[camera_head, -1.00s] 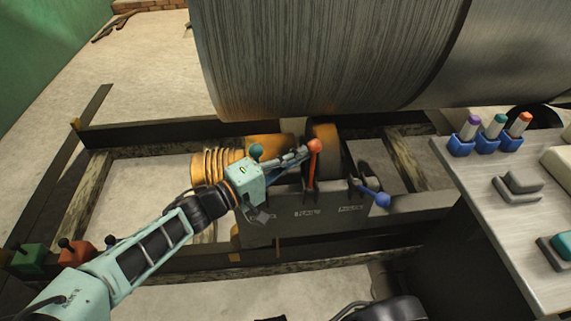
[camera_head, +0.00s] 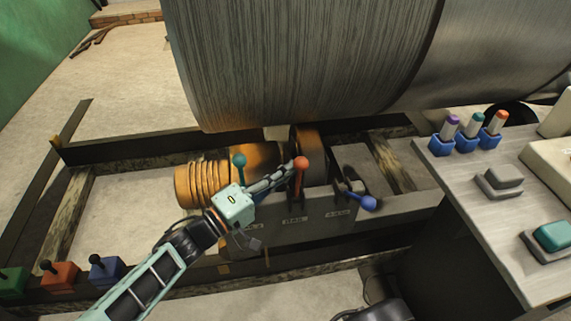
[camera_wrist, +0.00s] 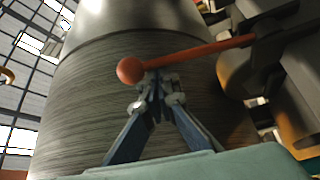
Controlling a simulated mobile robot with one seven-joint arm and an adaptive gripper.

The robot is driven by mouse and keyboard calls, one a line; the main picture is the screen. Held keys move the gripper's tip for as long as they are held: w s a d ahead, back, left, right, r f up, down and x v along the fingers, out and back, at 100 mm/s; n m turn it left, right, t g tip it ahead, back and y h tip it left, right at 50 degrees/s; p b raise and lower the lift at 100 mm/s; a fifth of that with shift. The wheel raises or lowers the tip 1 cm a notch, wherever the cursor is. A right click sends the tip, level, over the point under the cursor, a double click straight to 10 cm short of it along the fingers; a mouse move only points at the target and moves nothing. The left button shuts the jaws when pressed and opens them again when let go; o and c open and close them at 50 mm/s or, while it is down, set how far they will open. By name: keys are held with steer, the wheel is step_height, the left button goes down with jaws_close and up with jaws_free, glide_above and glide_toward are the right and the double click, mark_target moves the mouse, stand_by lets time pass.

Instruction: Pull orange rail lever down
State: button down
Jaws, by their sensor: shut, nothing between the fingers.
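The orange rail lever (camera_head: 301,178) stands upright on the grey lever box (camera_head: 305,232), its ball knob at the top. In the wrist view the lever (camera_wrist: 195,53) runs across the picture, with its knob (camera_wrist: 130,70) just ahead of my fingertips. My gripper (camera_head: 291,168) is shut and empty, its tips beside the lever just below the knob on the left side. Whether the fingertips touch the lever I cannot tell. In the wrist view my gripper (camera_wrist: 158,85) has its fingers together.
A teal-knobbed lever (camera_head: 239,162) stands upright left of the orange one. A blue-knobbed lever (camera_head: 367,203) lies tilted down at the right. A large metal cylinder (camera_head: 300,60) hangs close above and behind. A control desk (camera_head: 475,200) fills the right side.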

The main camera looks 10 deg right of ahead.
steer(key=s+f+m+g+h+b, duration=0.1)
steer(key=s+f+m+h+b, duration=0.3)
steer(key=s+m, duration=0.3)
steer(key=shift+s+f+m+g+h, duration=0.15)
steer(key=shift+s+m+g+h, duration=0.25)
steer(key=shift+m, duration=0.9)
steer(key=shift+f, duration=0.15)
